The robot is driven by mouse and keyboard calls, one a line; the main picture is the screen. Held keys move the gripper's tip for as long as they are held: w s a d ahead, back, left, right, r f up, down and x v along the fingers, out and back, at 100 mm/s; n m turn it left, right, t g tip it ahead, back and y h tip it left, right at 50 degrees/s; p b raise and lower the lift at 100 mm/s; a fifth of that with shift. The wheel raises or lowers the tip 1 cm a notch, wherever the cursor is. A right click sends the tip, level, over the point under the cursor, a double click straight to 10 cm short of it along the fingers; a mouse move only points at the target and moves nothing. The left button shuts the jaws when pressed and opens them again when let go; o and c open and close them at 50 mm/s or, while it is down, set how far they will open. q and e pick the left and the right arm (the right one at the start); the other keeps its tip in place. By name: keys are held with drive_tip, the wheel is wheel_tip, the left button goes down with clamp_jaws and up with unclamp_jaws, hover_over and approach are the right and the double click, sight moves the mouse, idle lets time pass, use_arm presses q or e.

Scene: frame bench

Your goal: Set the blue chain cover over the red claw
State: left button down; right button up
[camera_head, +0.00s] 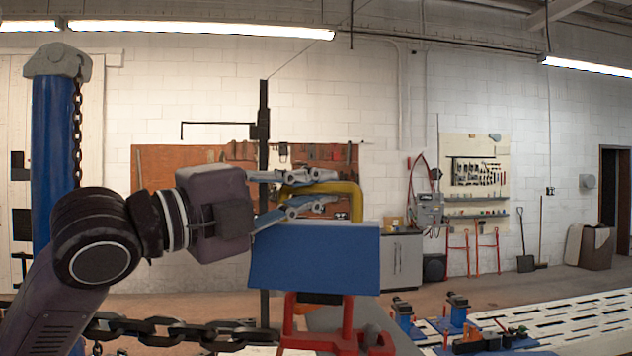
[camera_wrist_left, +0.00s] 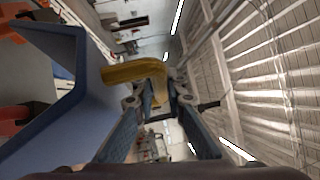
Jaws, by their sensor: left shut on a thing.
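The blue chain cover (camera_head: 314,262) is a bent blue plate with a yellow handle (camera_head: 355,198) on top. My left gripper (camera_head: 322,190) is shut on the yellow handle, and the cover hangs below it, roughly level. In the left wrist view the fingers (camera_wrist_left: 160,98) meet the yellow handle (camera_wrist_left: 130,72), and the blue cover (camera_wrist_left: 75,125) fills the left side. The red claw (camera_head: 347,335) stands directly below the cover in the head view. Its upper ends are hidden behind or under the cover's lower edge; I cannot tell whether they touch. My right gripper is not in view.
A heavy dark chain (camera_head: 185,333) runs in from the lower left toward the claw. A blue post (camera_head: 54,160) with a hanging chain stands at left. A white slotted bench (camera_head: 575,318) with blue clamps (camera_head: 457,308) lies at right. The air right of the cover is free.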

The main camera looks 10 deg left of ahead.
sight(276, 256)
use_arm(q)
wheel_tip(276, 256, down, 2)
drive_tip(key=shift+f+b, duration=0.25)
drive_tip(key=shift+b, duration=0.5)
drive_tip(key=shift+f+b, duration=0.95)
drive_tip(key=shift+f, duration=0.5)
drive_tip(key=shift+f+b, duration=0.55)
drive_tip(key=shift+f, duration=0.3)
drive_tip(key=c, duration=1.9)
unclamp_jaws()
drive_tip(key=shift+f, duration=0.3)
drive_tip(key=v, duration=0.6)
drive_tip(key=shift+s+a, duration=0.6)
drive_tip(key=shift+s, duration=0.25)
